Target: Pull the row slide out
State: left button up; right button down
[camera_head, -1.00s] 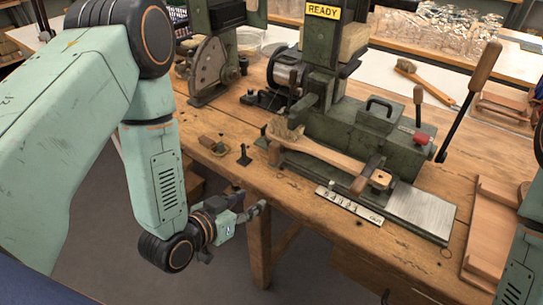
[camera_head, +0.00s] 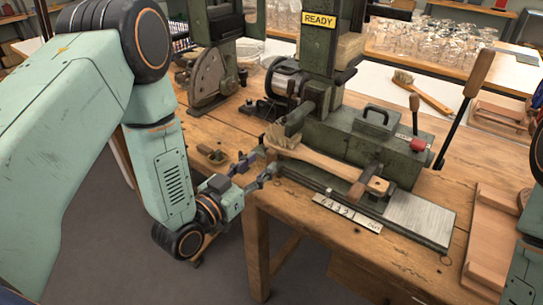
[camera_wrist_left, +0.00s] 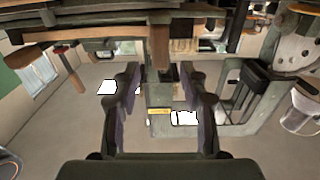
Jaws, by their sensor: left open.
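The green tufting machine (camera_head: 360,135) stands on the wooden bench under a yellow READY sign (camera_head: 319,19). A wooden brush (camera_head: 325,159) lies along its front, bristles to the left. In front is a numbered strip (camera_head: 347,211) with OUT at its right end. My left gripper (camera_head: 256,164) is open at the bench's front edge, just left of the machine's low base. I cannot make out the row slide's handle; the fingers cover that spot. In the left wrist view the two fingers (camera_wrist_left: 163,88) stand apart, with machine parts between and beyond them. My right gripper is out of view.
A metal plate (camera_head: 418,217) lies at the base's right end. A wooden tray (camera_head: 490,235) and an upright lever (camera_head: 466,107) stand to the right. A long-handled brush (camera_head: 421,91) lies behind. Free floor lies before the bench.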

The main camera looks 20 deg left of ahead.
aim_at(269, 158)
pick_arm(q)
jog(key=shift+b+x, duration=0.3)
jog(key=shift+x, duration=2.4)
jog(key=shift+f, duration=0.15)
jog(key=shift+c, duration=0.4)
grip_shut()
